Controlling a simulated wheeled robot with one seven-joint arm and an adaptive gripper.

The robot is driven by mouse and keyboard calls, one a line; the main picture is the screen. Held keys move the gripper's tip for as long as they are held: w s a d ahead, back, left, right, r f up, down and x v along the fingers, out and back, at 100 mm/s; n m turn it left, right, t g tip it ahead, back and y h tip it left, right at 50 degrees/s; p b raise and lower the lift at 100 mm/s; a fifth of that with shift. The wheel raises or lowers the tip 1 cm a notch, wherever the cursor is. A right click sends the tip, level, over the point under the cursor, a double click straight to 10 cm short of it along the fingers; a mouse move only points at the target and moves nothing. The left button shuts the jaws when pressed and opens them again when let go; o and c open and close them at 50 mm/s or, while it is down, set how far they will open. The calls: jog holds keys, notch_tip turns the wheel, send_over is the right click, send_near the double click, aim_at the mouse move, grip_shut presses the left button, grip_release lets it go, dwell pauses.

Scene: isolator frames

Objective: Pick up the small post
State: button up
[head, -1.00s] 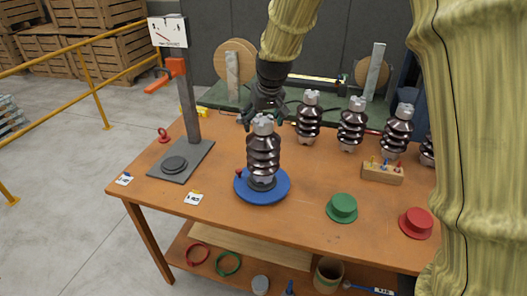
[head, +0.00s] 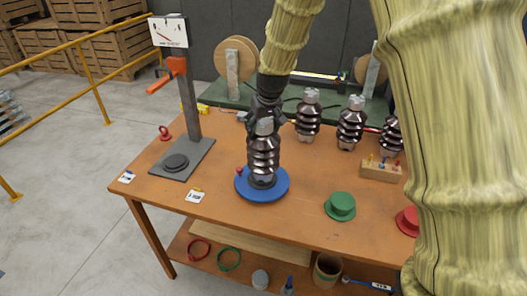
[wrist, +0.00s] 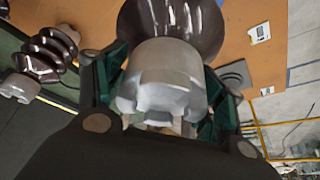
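A dark brown ribbed post insulator (head: 263,158) with a pale metal cap stands upright on the round blue base (head: 281,190) on the workbench. My gripper (head: 264,124) is at its top, coming down from above and behind. In the wrist view the metal cap (wrist: 165,75) lies between the two green-edged fingers of my gripper (wrist: 163,90), with the dark ribs (wrist: 172,18) beyond it. The fingers are spread to either side of the cap; whether they touch it is not clear. The gripper hides part of the cap in the head view.
Several similar insulators (head: 350,125) stand behind to the right. A wooden block with coloured pegs (head: 380,172), a green hat-shaped piece (head: 340,206) and a red one (head: 408,220) are at right. A grey gauge stand (head: 188,105) rises at left. The bench front is mostly clear.

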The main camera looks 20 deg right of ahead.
grip_shut()
jog(key=shift+w+r, duration=0.15)
jog(key=shift+w, duration=0.05)
jog(key=shift+r, duration=0.15)
